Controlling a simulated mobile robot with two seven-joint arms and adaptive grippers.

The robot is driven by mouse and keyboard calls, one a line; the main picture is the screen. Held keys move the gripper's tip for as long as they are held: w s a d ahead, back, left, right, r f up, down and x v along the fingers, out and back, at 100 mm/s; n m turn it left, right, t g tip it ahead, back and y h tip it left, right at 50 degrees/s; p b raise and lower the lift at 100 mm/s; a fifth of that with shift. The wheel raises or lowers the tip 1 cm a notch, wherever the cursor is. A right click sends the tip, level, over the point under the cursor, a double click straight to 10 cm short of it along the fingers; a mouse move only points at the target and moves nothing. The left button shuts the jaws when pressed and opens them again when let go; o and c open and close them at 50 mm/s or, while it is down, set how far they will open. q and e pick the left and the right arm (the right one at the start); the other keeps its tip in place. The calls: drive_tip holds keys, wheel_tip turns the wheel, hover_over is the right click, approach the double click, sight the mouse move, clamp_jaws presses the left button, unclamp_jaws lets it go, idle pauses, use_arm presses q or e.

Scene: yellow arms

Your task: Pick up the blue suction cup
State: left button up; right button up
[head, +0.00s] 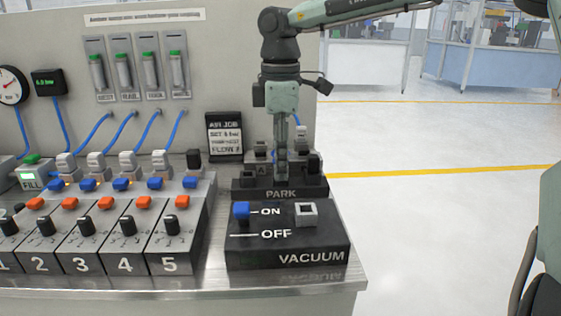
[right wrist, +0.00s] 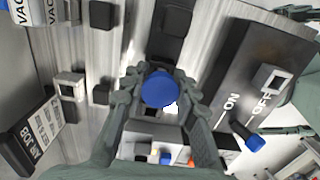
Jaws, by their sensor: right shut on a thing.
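The blue suction cup (right wrist: 160,89) shows as a round blue disc in the right wrist view, between the fingers of my right gripper (right wrist: 158,104). My right gripper is shut on it. In the head view my right gripper (head: 282,178) points straight down at the black block marked PARK (head: 310,188). Its fingertips are low at the block, and the cup is hidden there by the fingers. Whether the cup still touches the block cannot be told. My left gripper is not in view.
The VACUUM box (head: 290,245) stands in front of PARK, with its blue lever (head: 241,210) on the ON side. Numbered valve blocks (head: 125,240) fill the bench to the left. A black sign (head: 225,136) stands behind. Open floor lies right of the bench.

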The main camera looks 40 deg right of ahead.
wheel_tip(320, 180, up, 4)
drive_tip(key=shift+w+a+r+b, duration=0.1)
drive_tip(key=shift+b, duration=0.2)
drive_tip(key=w+a+r, duration=0.1)
drive_tip(key=a, duration=0.1)
drive_tip(key=w+a+r, duration=0.1)
drive_tip(key=w, duration=0.1)
drive_tip(key=w+a+r, duration=0.2)
drive_tip(key=shift+a, duration=0.3)
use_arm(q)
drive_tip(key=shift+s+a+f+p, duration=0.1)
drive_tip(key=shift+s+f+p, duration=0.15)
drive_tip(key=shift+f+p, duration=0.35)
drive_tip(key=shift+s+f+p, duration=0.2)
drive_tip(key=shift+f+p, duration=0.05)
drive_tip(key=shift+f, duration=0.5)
use_arm(e)
drive_tip(key=shift+w+a+r, duration=1.3)
drive_tip(key=shift+a, duration=0.15)
drive_tip(key=shift+s, duration=0.1)
